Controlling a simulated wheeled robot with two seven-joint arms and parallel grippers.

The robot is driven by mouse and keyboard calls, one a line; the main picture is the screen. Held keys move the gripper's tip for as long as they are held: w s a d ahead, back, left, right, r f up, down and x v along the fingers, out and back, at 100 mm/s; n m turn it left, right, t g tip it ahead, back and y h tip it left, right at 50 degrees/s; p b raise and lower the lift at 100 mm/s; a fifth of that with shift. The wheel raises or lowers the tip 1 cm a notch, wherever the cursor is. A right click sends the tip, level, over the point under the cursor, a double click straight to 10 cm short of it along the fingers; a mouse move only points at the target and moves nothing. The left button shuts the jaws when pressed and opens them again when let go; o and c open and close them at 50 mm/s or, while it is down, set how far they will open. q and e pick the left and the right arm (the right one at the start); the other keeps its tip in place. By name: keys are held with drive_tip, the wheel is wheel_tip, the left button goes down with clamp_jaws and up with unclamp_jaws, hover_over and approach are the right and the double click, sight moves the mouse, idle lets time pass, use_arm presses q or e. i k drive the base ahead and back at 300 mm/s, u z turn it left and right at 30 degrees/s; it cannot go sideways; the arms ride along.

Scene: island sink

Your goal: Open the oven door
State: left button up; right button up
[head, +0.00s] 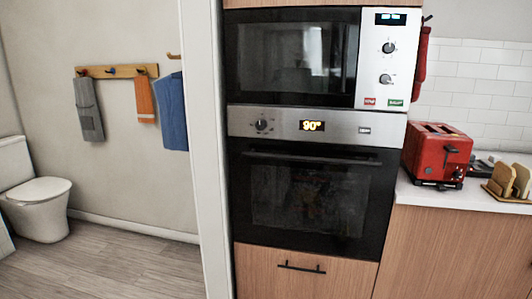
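The oven (310,190) is built into a wooden cabinet column in the middle of the head view. Its black door is closed, with a dark glass window (309,200). A dark horizontal handle (312,158) runs along the door's top edge. Above the door is a steel control panel (380,127) with a knob (262,125) and a display reading 90° (312,126). Neither of my grippers shows in the head view.
A microwave (295,60) sits above the oven, and a wooden drawer (302,272) is below it. A counter with a red toaster (438,155) and a toast rack (508,180) stands right. A white wall edge (205,150) and a toilet (38,200) are left.

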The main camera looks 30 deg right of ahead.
sight(327, 198)
drive_tip(key=z, duration=0.6)
drive_tip(key=i, duration=1.05)
drive_tip(key=z, duration=0.95)
